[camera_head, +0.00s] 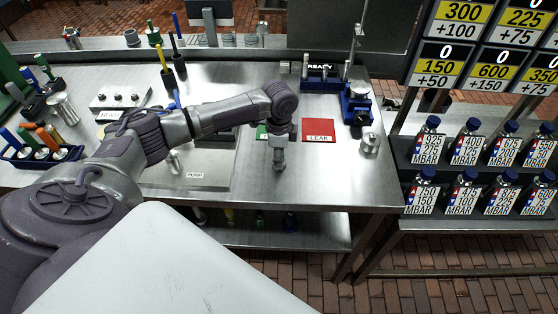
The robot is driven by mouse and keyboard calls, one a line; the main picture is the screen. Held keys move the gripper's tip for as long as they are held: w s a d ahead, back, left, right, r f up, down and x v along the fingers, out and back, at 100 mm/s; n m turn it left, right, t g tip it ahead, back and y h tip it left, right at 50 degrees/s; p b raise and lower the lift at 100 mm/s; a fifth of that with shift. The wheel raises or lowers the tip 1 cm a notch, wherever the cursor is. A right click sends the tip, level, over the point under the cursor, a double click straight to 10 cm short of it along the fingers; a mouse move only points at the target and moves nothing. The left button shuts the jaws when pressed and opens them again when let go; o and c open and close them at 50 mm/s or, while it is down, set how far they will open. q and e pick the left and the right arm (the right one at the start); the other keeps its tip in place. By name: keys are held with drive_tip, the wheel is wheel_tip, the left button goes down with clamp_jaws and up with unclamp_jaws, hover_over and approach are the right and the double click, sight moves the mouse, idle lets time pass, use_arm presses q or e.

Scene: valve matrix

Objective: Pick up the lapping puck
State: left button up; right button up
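My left arm comes in from the left over the steel bench (318,180). Its gripper (279,167) points down over the middle of the bench near the front, beside the red LEAK pad. The gripper looks small and narrow, and I cannot tell whether its fingers are apart or what is between them. A short metal cylinder with a narrower top (370,144) stands at the bench's right edge, apart from the gripper. It may be the lapping puck, but no label shows. My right gripper is not in view.
A red LEAK pad (319,129) and a partly hidden green pad (262,132) lie flat. A blue vise-like fixture (357,104) and blue READY rack (321,83) stand at back right. Labelled bottles (465,142) fill the right shelves. Tool racks (42,150) stand left.

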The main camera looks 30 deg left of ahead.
use_arm(q)
clamp_jaws()
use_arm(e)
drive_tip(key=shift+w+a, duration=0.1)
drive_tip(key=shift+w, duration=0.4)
use_arm(q)
drive_tip(key=shift+r, duration=0.1)
drive_tip(key=shift+w+r, duration=0.1)
drive_tip(key=shift+r, duration=0.35)
wheel_tip(320, 180, up, 3)
drive_tip(key=shift+f+b, duration=0.2)
drive_tip(key=shift+b, duration=0.55)
drive_tip(key=d+r+b, duration=0.2)
drive_tip(key=d+r, duration=0.5)
drive_tip(key=d, duration=0.4)
drive_tip(key=shift+d+r+b, duration=0.2)
drive_tip(key=shift+d+b, duration=0.1)
drive_tip(key=shift+d, duration=0.05)
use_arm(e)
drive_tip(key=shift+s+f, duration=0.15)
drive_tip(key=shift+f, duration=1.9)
